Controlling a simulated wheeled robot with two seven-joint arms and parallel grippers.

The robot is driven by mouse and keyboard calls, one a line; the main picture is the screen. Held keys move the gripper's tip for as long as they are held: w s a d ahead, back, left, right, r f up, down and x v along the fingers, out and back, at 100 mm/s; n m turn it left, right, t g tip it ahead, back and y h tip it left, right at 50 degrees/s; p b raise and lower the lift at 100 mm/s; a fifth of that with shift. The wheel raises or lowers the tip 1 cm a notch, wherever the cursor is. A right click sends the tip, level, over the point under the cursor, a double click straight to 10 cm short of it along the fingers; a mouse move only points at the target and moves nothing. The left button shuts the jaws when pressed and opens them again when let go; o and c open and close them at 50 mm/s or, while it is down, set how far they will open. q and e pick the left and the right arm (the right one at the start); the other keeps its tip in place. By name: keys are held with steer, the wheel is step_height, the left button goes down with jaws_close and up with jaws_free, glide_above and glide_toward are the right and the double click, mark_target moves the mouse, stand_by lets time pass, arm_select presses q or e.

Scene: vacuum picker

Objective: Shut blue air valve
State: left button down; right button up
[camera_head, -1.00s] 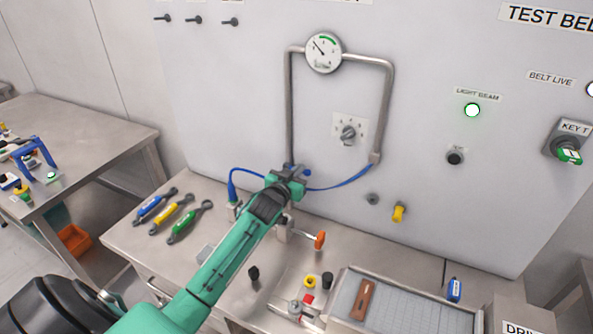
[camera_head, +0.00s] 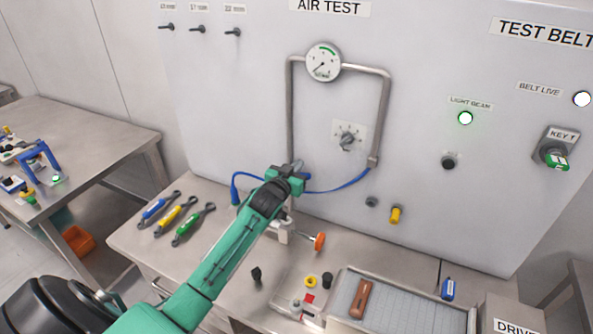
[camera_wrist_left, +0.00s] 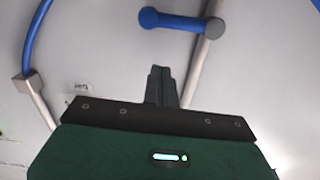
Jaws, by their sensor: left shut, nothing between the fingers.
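The blue air valve (camera_wrist_left: 180,22) shows in the left wrist view as a blue lever with rounded ends, lying across a grey pipe (camera_wrist_left: 204,58). In the head view my left gripper covers the valve's place at the foot of the left pipe (camera_head: 290,110). My left gripper (camera_head: 298,167) is shut and empty in front of the panel. Its fingers show in the left wrist view (camera_wrist_left: 160,85), below the lever in the picture and apart from it. The round gauge (camera_head: 323,62) above has its needle pointing down and left. My right gripper is not in view.
A blue hose (camera_head: 345,184) runs from the right pipe's end behind my left gripper. A knob (camera_head: 347,138) sits between the pipes. An orange-handled clamp (camera_head: 319,241) stands below my gripper. Several wrenches (camera_head: 190,226) lie at the bench's left.

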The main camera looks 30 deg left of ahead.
arm_select(q)
steer(key=s+d+b, duration=0.1)
steer(key=s+b, duration=0.3)
steer(key=s, duration=0.6)
steer(key=shift+r+b, duration=0.25)
steer(key=shift+b, duration=0.1)
steer(key=shift+d, duration=0.1)
